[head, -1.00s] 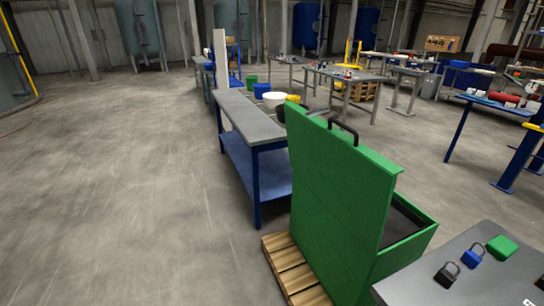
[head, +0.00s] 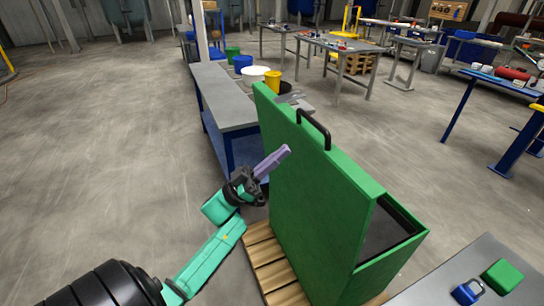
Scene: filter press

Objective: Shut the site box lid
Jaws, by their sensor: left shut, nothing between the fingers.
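The green site box (head: 400,245) stands on a wooden pallet (head: 268,262), its dark inside partly showing at the right. Its green lid (head: 318,200) stands raised, close to upright, with a black handle (head: 313,129) at its top edge. My left gripper (head: 285,151) is shut, with nothing seen in it. It is at the left of the lid, beside its outer face and lower than the handle in the picture. I cannot tell whether it touches the lid. My right gripper is not in view.
A grey-topped workbench (head: 225,95) with blue legs stands behind the box, with a white bowl (head: 254,73) at its far side. A grey table (head: 470,270) at the lower right bears a blue padlock (head: 467,292) and a green block (head: 503,276). The floor at left is open.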

